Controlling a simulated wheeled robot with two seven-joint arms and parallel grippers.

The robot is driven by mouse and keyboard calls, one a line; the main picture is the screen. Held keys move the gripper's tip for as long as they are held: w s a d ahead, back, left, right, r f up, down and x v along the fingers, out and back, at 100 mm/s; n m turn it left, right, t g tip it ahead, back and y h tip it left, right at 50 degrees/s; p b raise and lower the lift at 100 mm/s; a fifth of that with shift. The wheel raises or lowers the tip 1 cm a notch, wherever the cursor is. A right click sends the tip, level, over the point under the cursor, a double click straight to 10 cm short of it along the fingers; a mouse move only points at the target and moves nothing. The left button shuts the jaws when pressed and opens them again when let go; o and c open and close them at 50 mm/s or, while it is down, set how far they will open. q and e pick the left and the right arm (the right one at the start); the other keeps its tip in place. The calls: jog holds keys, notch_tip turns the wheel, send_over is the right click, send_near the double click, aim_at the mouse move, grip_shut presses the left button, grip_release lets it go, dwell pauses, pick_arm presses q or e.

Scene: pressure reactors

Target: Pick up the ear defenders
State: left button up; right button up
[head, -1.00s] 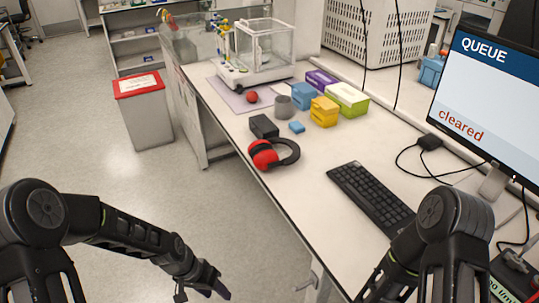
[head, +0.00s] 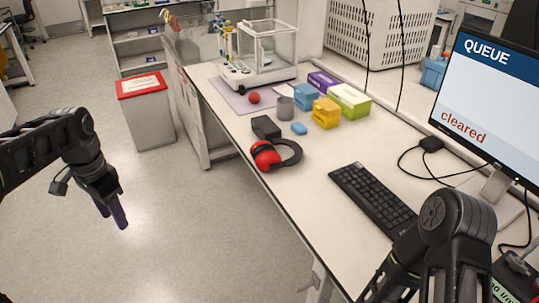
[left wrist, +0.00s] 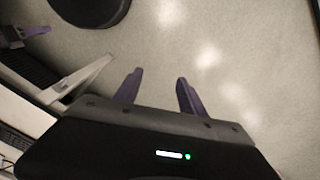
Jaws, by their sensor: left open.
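The ear defenders (head: 268,155) lie on the white bench near its left edge, with red cups and a black headband. My left gripper (head: 114,213) hangs over the floor, left of the bench and well apart from the ear defenders. In the left wrist view my left gripper (left wrist: 158,86) is open and empty, with its two purple fingers apart above the floor. My right arm shows at the lower right of the head view, but its gripper is not in the frame.
A black box (head: 265,127), a grey cup (head: 284,108) and blue and yellow boxes (head: 326,112) stand behind the ear defenders. A keyboard (head: 371,199) lies to their right. A red-lidded bin (head: 147,112) stands on the floor.

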dwell(0.3)
pick_arm(q)
jog(key=s+d+f+n+h, duration=0.1)
jog(key=d+f+h, duration=0.1)
jog(key=d+f, duration=0.75)
jog(key=d+f+n+h, duration=0.1)
jog(key=d+f, duration=0.6)
jog(key=f, duration=0.5)
jog(key=s+d+f+n, duration=0.3)
jog(key=s+d+f, duration=0.3)
jog(key=s, duration=0.4)
jog(key=s+d+f+n+h, duration=0.1)
jog(key=s+d+f+n, duration=0.1)
jog(key=s+d+f, duration=0.5)
jog(key=s+f, duration=0.2)
jog(key=s, duration=0.1)
jog(key=shift+s+n, duration=0.2)
jog(key=shift+n, duration=0.2)
jog(key=shift+c, duration=0.6)
